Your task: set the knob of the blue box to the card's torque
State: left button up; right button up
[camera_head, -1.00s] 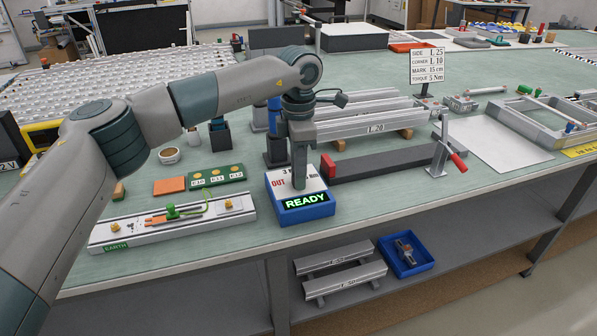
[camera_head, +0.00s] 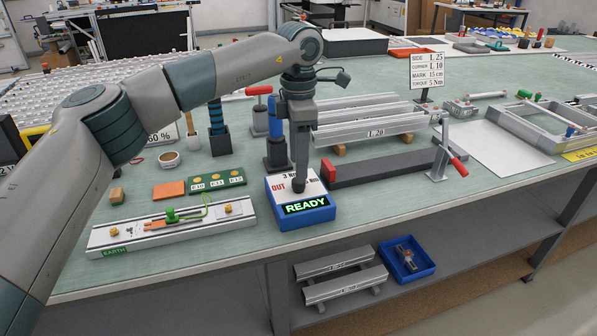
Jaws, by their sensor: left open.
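The blue box (camera_head: 306,217) stands near the front edge of the bench, with a lit green READY display and a white top face. The top face carries a red OUT and number marks that are partly covered. My left gripper (camera_head: 301,188) points down over this top face, its fingertips at the middle of it. The knob is hidden behind the fingers; I cannot tell whether they touch it. The gripper is open. The card (camera_head: 427,72) stands upright at the back right and its last line reads torque 5 Nm. My right gripper is not in view.
A dark bar with a red end block (camera_head: 328,170) lies right of the box. Aluminium profiles (camera_head: 370,122) rest behind it. Driver tools in dark holders (camera_head: 277,152) stand behind the box. An EARTH rail (camera_head: 170,230) lies to the left. A white sheet (camera_head: 495,143) lies right.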

pick_arm(q)
notch_tip(320, 180, up, 13)
jog(key=shift+f, duration=0.2)
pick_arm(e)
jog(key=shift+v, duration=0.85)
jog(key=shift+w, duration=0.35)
